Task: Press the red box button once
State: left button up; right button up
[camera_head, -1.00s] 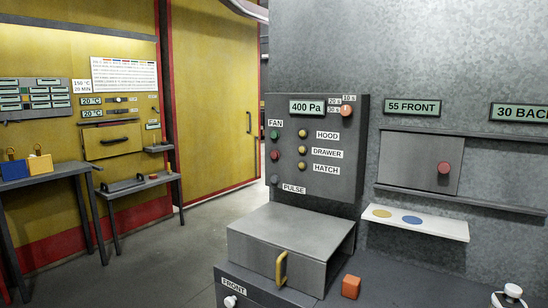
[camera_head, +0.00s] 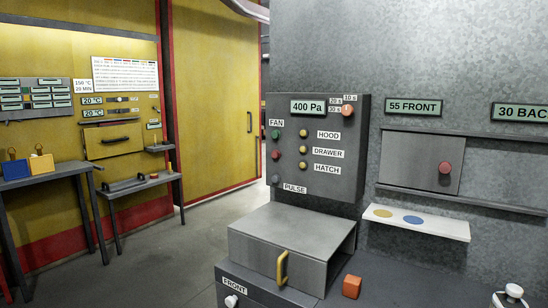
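A grey control box (camera_head: 345,165) stands on the metal wall with a screen reading 400 Pa. Under its FAN label a green button (camera_head: 276,135) sits above a red button (camera_head: 276,155), with a grey button (camera_head: 276,180) by the PULSE label below. Yellow buttons sit beside HOOD (camera_head: 303,133), DRAWER (camera_head: 302,149) and HATCH (camera_head: 302,166). A round red knob (camera_head: 445,168) is on a grey panel to the right. I cannot tell which red part the task means. Neither of my grippers shows.
A white shelf (camera_head: 452,230) has a yellow and a blue disc. Blue (camera_head: 15,170) and yellow (camera_head: 41,163) boxes stand on a left table. Floor is open in the middle.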

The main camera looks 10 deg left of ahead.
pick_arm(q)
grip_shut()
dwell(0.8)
